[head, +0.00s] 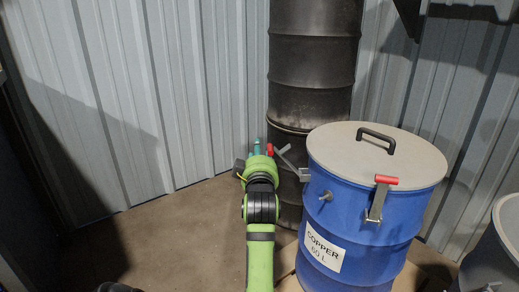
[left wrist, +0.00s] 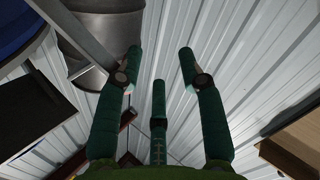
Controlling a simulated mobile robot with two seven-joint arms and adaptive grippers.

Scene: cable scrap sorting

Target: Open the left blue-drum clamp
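The blue drum (head: 343,222), labelled "COPPER 60 L", stands at right of centre under a grey lid (head: 352,148) with a black handle. Its left clamp lever (head: 291,165) sticks out up and to the left from the drum's side, with a red grip (head: 270,150) at its end. The right clamp (head: 377,201) lies against the drum's front, red grip at the rim. My left gripper (head: 257,149) is right beside the left red grip. In the left wrist view its green fingers (left wrist: 160,70) are spread, with a metal strip (left wrist: 76,27) running behind the left finger; contact cannot be told.
A tall dark drum stack (head: 312,70) stands behind the blue drum, against the corrugated metal wall (head: 150,90). A grey container (head: 497,248) is at the right edge. The floor (head: 175,245) left of my arm is clear.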

